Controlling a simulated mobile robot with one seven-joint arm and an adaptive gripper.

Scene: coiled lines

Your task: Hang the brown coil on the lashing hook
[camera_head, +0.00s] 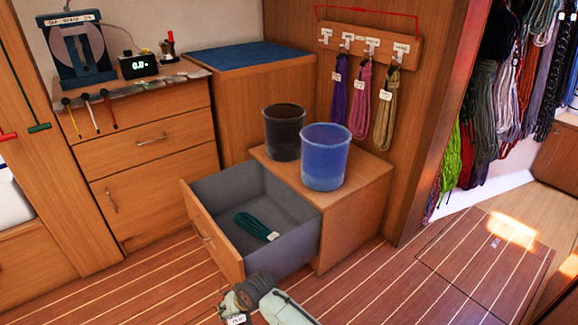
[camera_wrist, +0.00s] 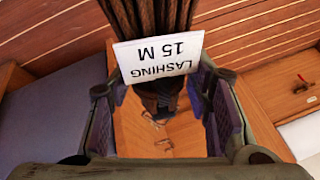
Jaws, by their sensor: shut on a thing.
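The brown coil (camera_wrist: 148,14) is between the fingers of my gripper (camera_wrist: 160,100) in the wrist view. Its white tag (camera_wrist: 160,57) reads "LASHING 15 M", upside down. In the head view my gripper (camera_head: 252,297) is low at the bottom edge, in front of the open drawer, with a white tag (camera_head: 237,319) beside it. The hook rail (camera_head: 385,30) is on the wooden panel at the upper middle. Its leftmost hook (camera_head: 325,37) is bare. The other hooks hold a purple coil (camera_head: 339,90), a pink coil (camera_head: 361,100) and an olive coil (camera_head: 384,118). The hook labels are too small to read.
The open drawer (camera_head: 290,247) holds a dark green coil (camera_head: 256,226). A dark bin (camera_head: 284,135) and a blue bin (camera_head: 324,158) stand on the cabinet below the rail. A scale (camera_head: 78,50) is at left; many ropes (camera_head: 510,90) hang at right. Floor at right is clear.

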